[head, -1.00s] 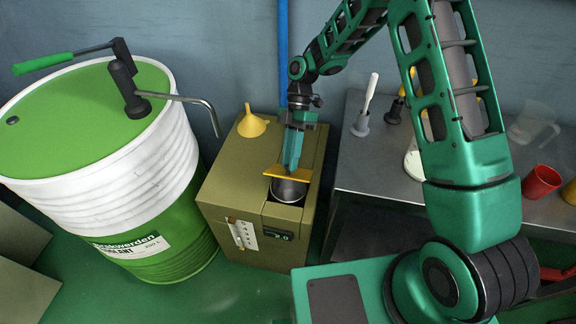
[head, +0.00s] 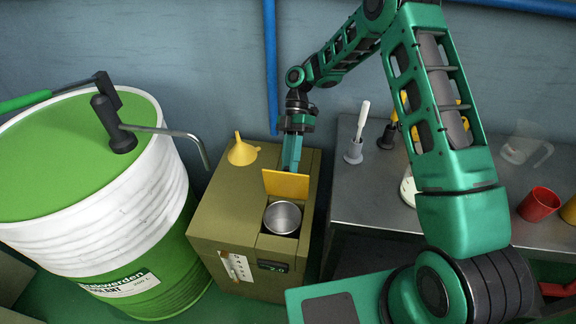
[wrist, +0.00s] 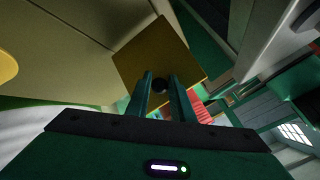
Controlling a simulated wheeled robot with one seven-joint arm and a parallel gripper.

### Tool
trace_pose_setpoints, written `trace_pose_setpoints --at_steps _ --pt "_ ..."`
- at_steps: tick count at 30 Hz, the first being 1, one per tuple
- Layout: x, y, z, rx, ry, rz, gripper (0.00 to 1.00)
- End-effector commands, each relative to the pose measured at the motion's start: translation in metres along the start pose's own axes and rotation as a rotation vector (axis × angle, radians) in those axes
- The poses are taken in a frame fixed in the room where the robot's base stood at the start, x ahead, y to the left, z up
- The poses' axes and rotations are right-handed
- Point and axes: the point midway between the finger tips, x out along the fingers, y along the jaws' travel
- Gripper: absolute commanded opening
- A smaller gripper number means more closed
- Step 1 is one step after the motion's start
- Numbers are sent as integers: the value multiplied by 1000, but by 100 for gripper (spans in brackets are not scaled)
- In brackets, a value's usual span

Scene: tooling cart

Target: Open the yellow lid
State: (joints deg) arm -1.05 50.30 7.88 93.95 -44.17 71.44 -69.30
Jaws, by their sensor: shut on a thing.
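The yellow lid (head: 286,184) stands raised and steeply tilted at the back of a round metal opening (head: 282,217) in the top of an olive box (head: 222,216). My gripper (head: 291,166) is at the lid's upper edge, behind it in the head view. In the wrist view the lid (wrist: 150,52) fills the upper middle, and my gripper (wrist: 160,82) is shut on a small dark round knob (wrist: 160,86) on the lid. The opening is uncovered, and its inside looks empty.
A yellow funnel (head: 241,152) sits on the box, left of the lid. A green and white drum (head: 110,225) with a bent metal spout stands close at left. A metal table (head: 385,196) with a red cup (head: 538,204) is at right.

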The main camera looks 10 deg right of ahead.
Motion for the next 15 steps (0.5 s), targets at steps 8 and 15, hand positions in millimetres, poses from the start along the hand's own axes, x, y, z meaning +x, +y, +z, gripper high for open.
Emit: trace_pose_setpoints --at_steps 8,15 --pt "2 10 4 6 8 14 0" --pt "2 10 4 5 8 13 0"
